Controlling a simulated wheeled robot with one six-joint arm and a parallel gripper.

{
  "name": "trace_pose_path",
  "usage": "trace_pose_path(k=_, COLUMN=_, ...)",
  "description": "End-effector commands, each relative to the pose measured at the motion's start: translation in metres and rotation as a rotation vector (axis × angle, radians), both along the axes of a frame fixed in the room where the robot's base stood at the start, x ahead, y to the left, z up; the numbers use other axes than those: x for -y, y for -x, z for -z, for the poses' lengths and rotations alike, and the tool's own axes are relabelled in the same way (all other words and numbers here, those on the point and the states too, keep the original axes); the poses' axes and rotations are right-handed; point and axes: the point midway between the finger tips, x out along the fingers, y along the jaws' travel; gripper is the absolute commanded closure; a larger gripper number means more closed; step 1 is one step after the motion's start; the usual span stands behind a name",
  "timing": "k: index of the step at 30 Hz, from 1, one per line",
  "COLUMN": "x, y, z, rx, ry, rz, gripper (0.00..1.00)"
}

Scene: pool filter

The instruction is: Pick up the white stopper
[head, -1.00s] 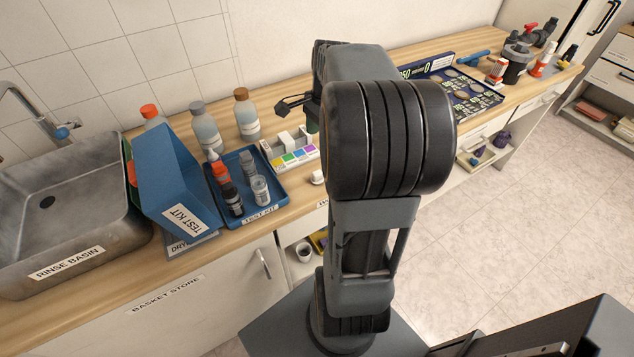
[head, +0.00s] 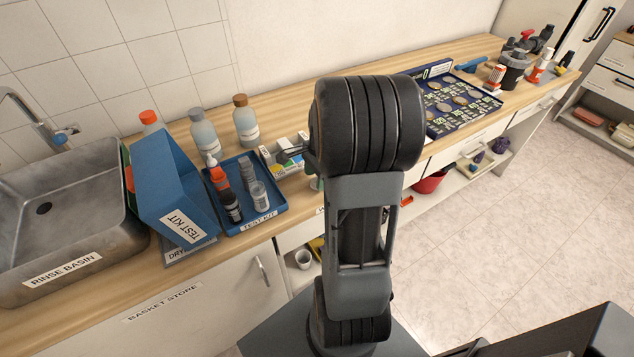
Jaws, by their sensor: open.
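I cannot make out the white stopper for certain; my own arm covers much of the counter's front edge. A small pale and green shape (head: 316,184) shows at the arm's left side by that edge, too small to identify. My gripper (head: 284,156) is partly hidden behind my arm. Its dark finger parts point left, over or just in front of the white block with colour patches (head: 272,163). It is open, and I see nothing between its fingers.
The blue test kit tray (head: 275,214) holds several small bottles. A blue test kit box (head: 168,180) and the steel rinse basin (head: 62,268) stand left of it. Tall bottles (head: 246,127) stand behind. A dark blue board with round discs (head: 490,108) lies to the right.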

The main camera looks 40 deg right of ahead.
Motion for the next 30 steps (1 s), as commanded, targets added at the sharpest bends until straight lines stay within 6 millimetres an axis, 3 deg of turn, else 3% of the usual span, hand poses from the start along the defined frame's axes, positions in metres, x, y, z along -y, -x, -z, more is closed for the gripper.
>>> trace_pose_path(k=4, x=-0.0016, y=0.0001, z=0.0117, rx=-0.001, ry=-0.001, rz=0.000, gripper=0.44)
trace_pose_path(k=12, x=-0.0015, y=-0.0001, z=0.0132, rx=0.000, ry=0.001, rz=0.000, gripper=0.44)
trace_pose_path(k=25, x=-0.0013, y=-0.0001, z=0.0129, rx=0.000, ry=0.001, rz=0.000, gripper=0.84)
trace_pose_path(k=30, x=-0.0013, y=-0.0001, z=0.0129, rx=0.000, ry=0.001, rz=0.000, gripper=0.84)
